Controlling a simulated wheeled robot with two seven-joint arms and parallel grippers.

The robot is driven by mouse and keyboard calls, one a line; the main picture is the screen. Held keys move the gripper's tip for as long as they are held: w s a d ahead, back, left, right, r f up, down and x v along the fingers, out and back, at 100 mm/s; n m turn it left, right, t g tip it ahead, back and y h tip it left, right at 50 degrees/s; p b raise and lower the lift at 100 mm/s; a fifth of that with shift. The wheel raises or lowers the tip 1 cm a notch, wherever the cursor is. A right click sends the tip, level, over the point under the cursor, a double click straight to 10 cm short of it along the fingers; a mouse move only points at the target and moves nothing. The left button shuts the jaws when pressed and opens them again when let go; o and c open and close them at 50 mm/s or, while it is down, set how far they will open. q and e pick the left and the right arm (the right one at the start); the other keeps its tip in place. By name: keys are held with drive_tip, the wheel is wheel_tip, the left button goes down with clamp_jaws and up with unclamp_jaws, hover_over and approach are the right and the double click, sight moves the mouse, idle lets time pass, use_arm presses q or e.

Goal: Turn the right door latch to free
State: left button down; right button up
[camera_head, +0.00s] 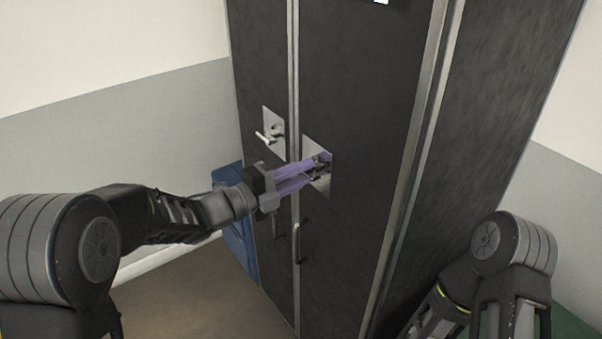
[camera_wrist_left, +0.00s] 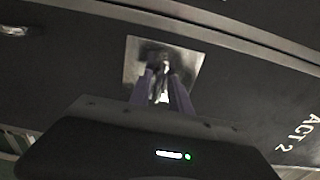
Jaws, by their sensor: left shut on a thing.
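The right door (camera_head: 365,90) of the dark wardrobe is closed. Its latch sits on a metal plate (camera_head: 323,182) and is mostly hidden by my fingers in the head view. In the left wrist view the latch (camera_wrist_left: 163,68) shows as a pale piece between the fingers, in front of its plate (camera_wrist_left: 190,62). My left gripper (camera_head: 318,168) reaches in from the left and its purple fingers are shut on the latch. The latch's exact angle is hard to tell. My right arm (camera_head: 490,270) is at the lower right; its gripper is out of view.
The left door (camera_head: 262,60) has its own latch (camera_head: 268,136) on a plate, close to my left wrist. Dark handles (camera_head: 303,240) hang below the plates. A blue object (camera_head: 236,235) stands behind my left forearm. Floor at lower left is clear.

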use_arm(q)
drive_tip(key=shift+n, duration=0.3)
drive_tip(key=shift+n+p, duration=1)
drive_tip(key=shift+n, duration=7.7)
drive_tip(key=c, duration=1.5)
unclamp_jaws()
drive_tip(key=shift+a, duration=0.1)
